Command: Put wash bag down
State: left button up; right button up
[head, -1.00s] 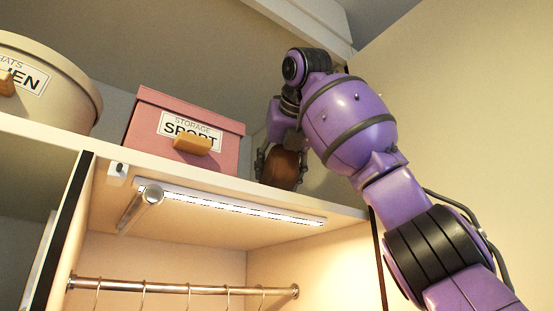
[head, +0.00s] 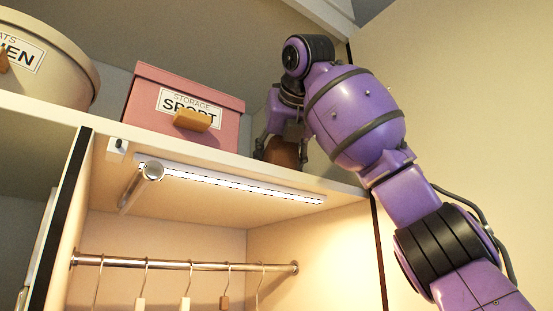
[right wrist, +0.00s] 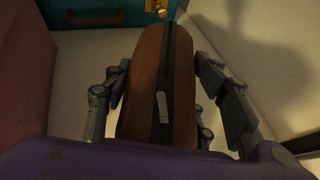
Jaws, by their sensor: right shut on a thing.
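The wash bag is a brown, rounded pouch with a dark zip band and a pale zip pull. In the right wrist view the wash bag (right wrist: 138,82) stands between the fingers of my right gripper (right wrist: 160,88), which is shut on it. In the head view the wash bag (head: 283,153) hangs under my right gripper (head: 284,137) at the top shelf (head: 240,164), right of the pink box. The shelf's front edge hides its underside, so I cannot tell whether it touches the shelf. My left gripper is not in view.
A pink storage box (head: 145,105) labelled SPORT stands close left of the bag, and a beige round box (head: 70,75) farther left. A teal box (right wrist: 105,10) lies behind the bag in the right wrist view. A side wall (head: 455,100) bounds the right.

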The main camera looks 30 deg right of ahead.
jog(key=shift+f, duration=0.3)
jog(key=o, duration=1.4)
